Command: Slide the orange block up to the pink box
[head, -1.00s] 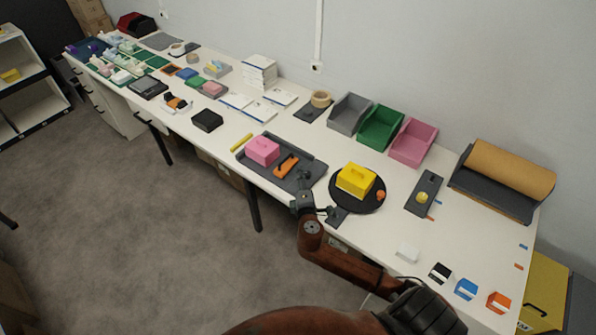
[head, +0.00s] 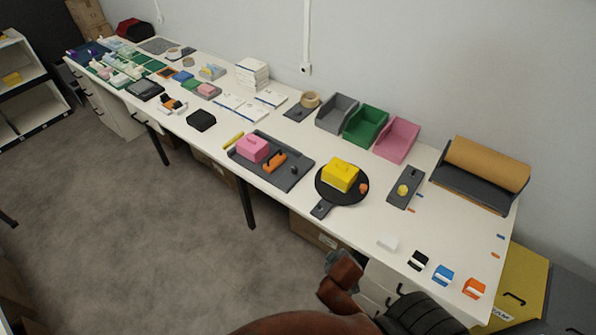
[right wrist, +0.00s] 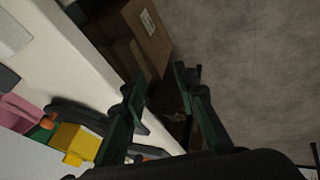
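In the head view the pink box (head: 252,148), with a handle on top, sits on the dark grey tray (head: 291,180). The orange block (head: 274,162) lies on the same tray, just right of the pink box; I cannot tell whether they touch. My right gripper (head: 342,260) is in front of the table's front edge, away from the tray and partly hidden by my arm. In the right wrist view this gripper (right wrist: 160,74) has its fingers apart with nothing between them. My left gripper is not in view.
A black round board (head: 327,197) with a yellow box (head: 340,174) is right of the tray. Grey, green and pink bins (head: 397,140) stand along the wall. Small blocks lie at the table's right front. A carton (head: 318,234) stands under the table.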

